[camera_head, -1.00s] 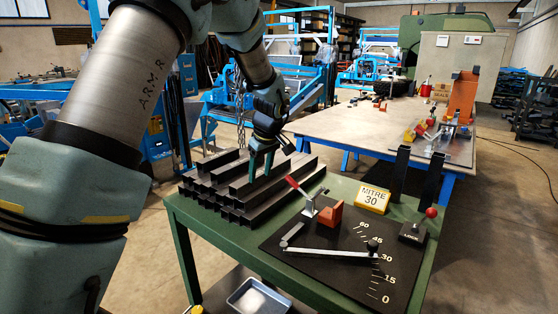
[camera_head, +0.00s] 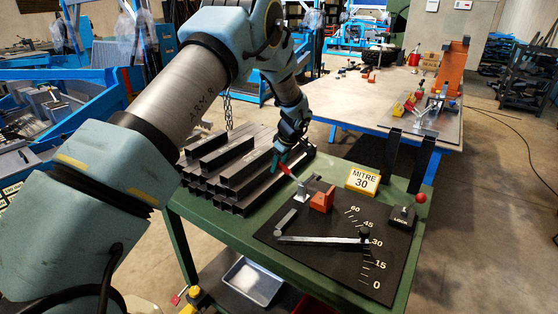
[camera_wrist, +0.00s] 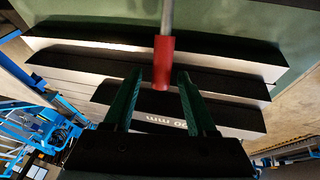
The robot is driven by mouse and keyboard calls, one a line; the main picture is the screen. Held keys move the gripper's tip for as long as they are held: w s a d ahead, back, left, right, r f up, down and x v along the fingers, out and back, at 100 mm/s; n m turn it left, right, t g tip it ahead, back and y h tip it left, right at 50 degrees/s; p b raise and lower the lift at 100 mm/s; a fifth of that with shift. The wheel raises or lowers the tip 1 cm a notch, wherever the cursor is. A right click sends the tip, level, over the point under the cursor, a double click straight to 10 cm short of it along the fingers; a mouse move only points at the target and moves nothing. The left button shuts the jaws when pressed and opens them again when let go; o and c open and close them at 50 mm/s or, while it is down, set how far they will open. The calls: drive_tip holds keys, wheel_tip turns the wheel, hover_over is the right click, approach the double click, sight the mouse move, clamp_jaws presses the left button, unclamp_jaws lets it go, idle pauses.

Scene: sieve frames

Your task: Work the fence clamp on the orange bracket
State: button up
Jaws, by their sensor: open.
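The fence clamp's red handle (camera_head: 286,170) rises up and left from its silver base (camera_head: 301,192). The orange bracket (camera_head: 323,198) stands just right of it on the black plate. My gripper (camera_head: 279,158) is at the upper end of the handle, above the edge of the stacked bars. In the wrist view my open green fingers (camera_wrist: 158,78) stand on either side of the red grip (camera_wrist: 162,62), whose end lies between the fingertips. A gap shows on both sides. The clamp base is out of the wrist view.
Dark steel bars (camera_head: 232,178) are stacked left of the clamp. The mitre fence arm (camera_head: 318,240), the yellow MITRE 30 sign (camera_head: 363,180) and the red-knobbed lock (camera_head: 403,214) are to the right. Two dark uprights stand behind.

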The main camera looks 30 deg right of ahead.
drive_tip(key=shift+w+f, duration=0.2)
drive_tip(key=shift+f, duration=0.3)
clamp_jaws()
idle(1.2)
